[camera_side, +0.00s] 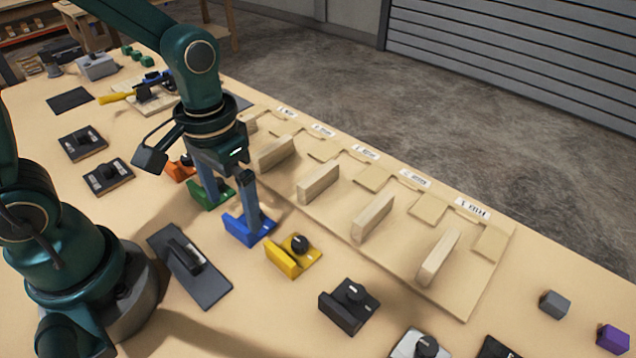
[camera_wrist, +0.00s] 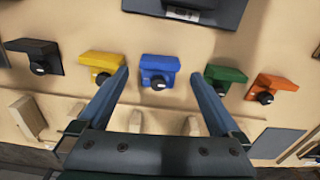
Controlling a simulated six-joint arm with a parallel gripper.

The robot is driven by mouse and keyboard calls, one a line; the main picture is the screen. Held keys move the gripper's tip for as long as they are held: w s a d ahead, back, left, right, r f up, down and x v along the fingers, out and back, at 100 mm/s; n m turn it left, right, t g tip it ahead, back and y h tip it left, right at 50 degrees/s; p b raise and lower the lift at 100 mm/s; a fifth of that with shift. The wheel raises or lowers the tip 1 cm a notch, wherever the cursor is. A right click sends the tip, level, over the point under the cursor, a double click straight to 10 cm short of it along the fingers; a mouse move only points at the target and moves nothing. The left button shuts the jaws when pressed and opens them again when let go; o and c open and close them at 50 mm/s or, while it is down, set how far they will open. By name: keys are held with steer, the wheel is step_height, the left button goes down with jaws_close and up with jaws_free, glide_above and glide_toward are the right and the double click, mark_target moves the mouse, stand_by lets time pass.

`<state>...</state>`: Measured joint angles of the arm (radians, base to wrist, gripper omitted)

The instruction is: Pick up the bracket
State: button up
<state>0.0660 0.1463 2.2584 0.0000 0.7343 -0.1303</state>
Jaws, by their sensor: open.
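Several L-shaped brackets with black round knobs stand in a row on the table, and I cannot tell which one the task means. The blue bracket (camera_side: 239,231) is partly hidden by a finger in the side view. In the wrist view the blue bracket (camera_wrist: 159,65) shows between my fingertips. The green bracket (camera_side: 198,198) and orange bracket (camera_side: 178,172) lie on one side of it, the yellow bracket (camera_side: 283,263) and black bracket (camera_side: 340,313) on the other. My gripper (camera_side: 232,207) points down, open and empty, its fingers spread over the row; it also shows in the wrist view (camera_wrist: 159,76).
A tan board (camera_side: 400,262) with upright wooden blocks (camera_side: 372,217) and labels lies along the far side. A dark plate with a handle (camera_side: 205,284) lies near my base. A grey cube (camera_side: 554,304) and purple block (camera_side: 612,339) stand at the right.

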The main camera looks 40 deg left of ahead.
mark_target(237, 222)
steer(key=shift+f, duration=2.55)
steer(key=c, duration=1.4)
steer(key=shift+r, duration=0.1)
